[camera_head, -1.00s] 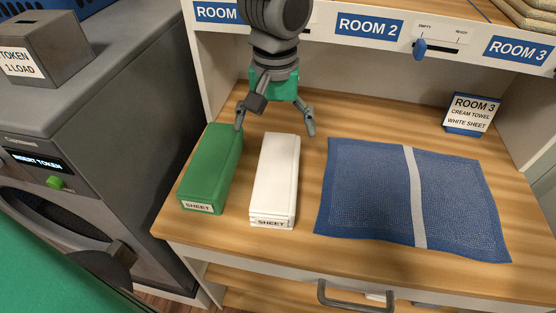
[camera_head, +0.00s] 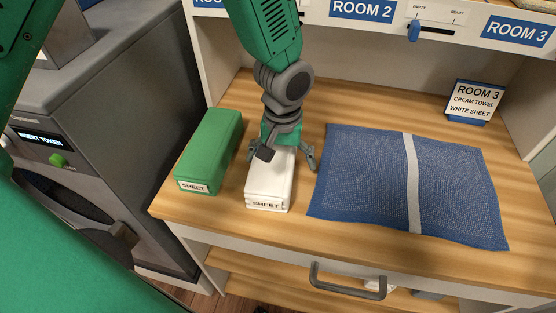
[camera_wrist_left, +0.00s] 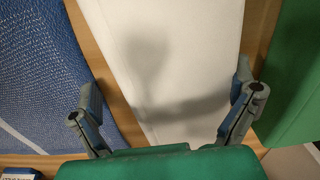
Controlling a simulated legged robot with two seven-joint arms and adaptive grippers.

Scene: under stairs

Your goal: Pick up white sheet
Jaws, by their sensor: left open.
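The white sheet (camera_head: 268,188) is a folded white block labelled SHEET, lying on the wooden counter between the green sheet and the blue towel. My left gripper (camera_head: 282,165) is open over the white sheet's far half, with one finger on each side of it. In the left wrist view the white sheet (camera_wrist_left: 165,65) fills the middle, below the two spread fingers of the gripper (camera_wrist_left: 167,112). Its far part is hidden by the gripper in the head view. I cannot tell whether the fingers touch it. My right gripper is not in view.
A green sheet (camera_head: 208,150) lies close on the left. A blue towel (camera_head: 360,180) with a pale stripe lies on the right. A ROOM 3 card (camera_head: 472,102) reads cream towel, white sheet. A grey washing machine (camera_head: 110,130) stands left; a shelf front (camera_head: 350,12) is above.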

